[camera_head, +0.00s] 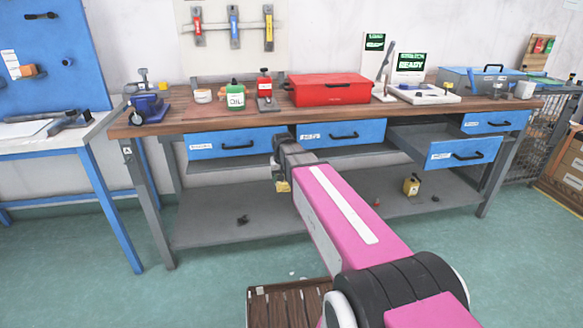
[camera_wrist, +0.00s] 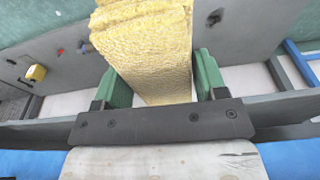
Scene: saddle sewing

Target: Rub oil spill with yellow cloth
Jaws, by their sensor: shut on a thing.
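My gripper (camera_head: 284,172) is in front of the workbench, just below the blue drawers. It is shut on a yellow cloth (camera_head: 283,186). In the wrist view the textured yellow cloth (camera_wrist: 145,50) is pinched between the two green finger pads of my gripper (camera_wrist: 163,85) and extends away from them. The cloth is clear of the bench top. I cannot make out an oil spill in either view. A green and white bottle marked OIL (camera_head: 236,96) stands upright on the bench top.
A red toolbox (camera_head: 330,90) sits mid-bench. A blue vise (camera_head: 147,108) is at the left end. An open drawer (camera_head: 447,150) juts out at the right. The lower shelf (camera_head: 210,222) holds a yellow can (camera_head: 411,187) and small dark items. A slatted wooden piece (camera_head: 288,306) is at the bottom.

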